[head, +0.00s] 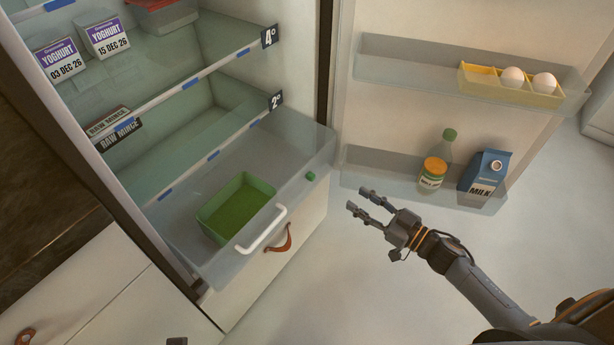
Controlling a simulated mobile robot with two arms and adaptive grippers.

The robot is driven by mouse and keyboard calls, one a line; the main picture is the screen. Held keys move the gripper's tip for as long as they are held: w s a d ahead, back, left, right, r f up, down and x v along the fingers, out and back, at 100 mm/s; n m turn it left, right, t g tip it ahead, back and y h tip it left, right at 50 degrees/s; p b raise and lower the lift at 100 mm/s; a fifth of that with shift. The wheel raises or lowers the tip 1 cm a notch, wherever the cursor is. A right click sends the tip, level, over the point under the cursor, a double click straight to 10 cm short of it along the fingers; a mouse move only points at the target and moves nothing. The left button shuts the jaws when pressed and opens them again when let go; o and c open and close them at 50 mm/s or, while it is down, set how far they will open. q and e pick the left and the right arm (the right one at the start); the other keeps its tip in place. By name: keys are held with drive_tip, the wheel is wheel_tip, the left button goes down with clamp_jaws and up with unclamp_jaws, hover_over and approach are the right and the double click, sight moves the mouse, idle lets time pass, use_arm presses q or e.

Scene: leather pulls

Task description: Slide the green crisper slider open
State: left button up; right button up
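The green crisper slider (310,176) is a small green knob at the right end of the clear crisper drawer's (300,150) front, near its top edge. My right gripper (358,198) is to the right of and slightly below the slider in the picture, apart from it. Its two fingers point left toward the drawer, are spread and hold nothing. A small dark piece (177,341) at the bottom edge may be the tip of my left gripper; too little shows to tell its state.
A white handle (262,231) is on the drawer front, with a leather pull (280,239) below. A green bin (238,209) is in the drawer. The open fridge door holds eggs (512,78), a bottle (448,146), a jar (432,173) and a milk carton (484,175). Floor between is clear.

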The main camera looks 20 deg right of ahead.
sight(314, 178)
drive_tip(key=shift+n+g+y, duration=0.4)
drive_tip(key=shift+g+y, duration=0.1)
drive_tip(key=shift+y, duration=0.2)
drive_tip(key=x, duration=0.4)
drive_tip(key=b+x, duration=0.1)
drive_tip(key=x, duration=0.3)
drive_tip(key=f+x, duration=0.1)
drive_tip(key=x, duration=0.2)
drive_tip(key=shift+w+a+b, duration=0.25)
drive_tip(key=shift+w+b, duration=0.1)
drive_tip(key=shift+b, duration=0.05)
use_arm(q)
wheel_tip(314, 178, up, 6)
drive_tip(key=shift+s+a, duration=0.15)
drive_tip(key=shift+s, duration=0.25)
use_arm(e)
drive_tip(key=shift+w+a, duration=0.4)
drive_tip(key=shift+w, duration=0.1)
clamp_jaws()
